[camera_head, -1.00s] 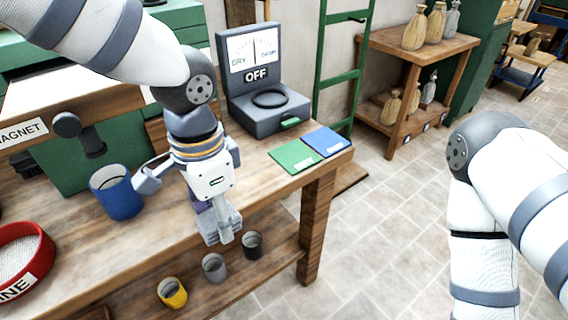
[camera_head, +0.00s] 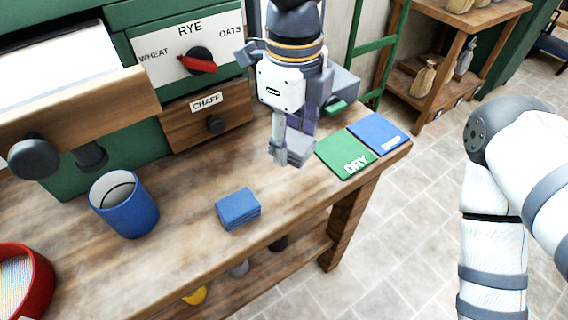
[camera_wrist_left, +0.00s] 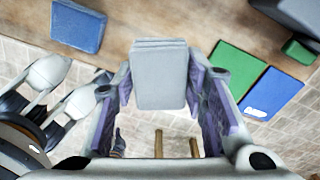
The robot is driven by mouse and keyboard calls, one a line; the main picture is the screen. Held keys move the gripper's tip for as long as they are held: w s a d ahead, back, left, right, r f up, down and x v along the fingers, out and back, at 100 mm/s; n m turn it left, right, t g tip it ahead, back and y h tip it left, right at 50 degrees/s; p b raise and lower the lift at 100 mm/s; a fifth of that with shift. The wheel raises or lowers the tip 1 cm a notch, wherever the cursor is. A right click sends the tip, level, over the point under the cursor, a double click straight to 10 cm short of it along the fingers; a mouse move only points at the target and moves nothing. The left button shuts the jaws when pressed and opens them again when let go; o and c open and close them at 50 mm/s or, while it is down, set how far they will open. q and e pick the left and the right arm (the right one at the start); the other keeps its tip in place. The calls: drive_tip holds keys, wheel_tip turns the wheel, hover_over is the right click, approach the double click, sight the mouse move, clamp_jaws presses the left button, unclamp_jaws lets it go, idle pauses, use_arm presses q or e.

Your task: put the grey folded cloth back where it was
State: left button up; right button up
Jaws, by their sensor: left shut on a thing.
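The grey folded cloth (camera_wrist_left: 159,75) is between the fingers of my left gripper (camera_wrist_left: 160,88) in the left wrist view. In the head view the left gripper (camera_head: 291,150) is shut on the cloth (camera_head: 297,150) and holds it over the bench, just left of the green DRY pad (camera_head: 343,155). A blue pad (camera_head: 377,133) lies to the right of the green one. A blue folded cloth (camera_head: 238,208) lies on the bench to the left of the gripper. My right gripper is not in view; only its arm shows at the right.
A blue cup (camera_head: 124,205) and a red-rimmed sieve (camera_head: 40,285) stand on the wooden bench (camera_head: 180,245). A green cabinet with a RYE dial (camera_head: 190,45) and a CHAFF drawer (camera_head: 208,112) is behind. The dark tester is mostly hidden by my left arm.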

sight(292, 140)
use_arm(q)
wheel_tip(292, 140, down, 7)
drive_tip(key=shift+s+d, duration=0.1)
drive_tip(key=shift+s, duration=0.05)
drive_tip(key=o, duration=1.1)
drive_tip(key=shift+f, duration=0.1)
wheel_tip(292, 140, up, 12)
drive_tip(key=shift+r, duration=0.2)
drive_tip(key=shift+f, duration=0.1)
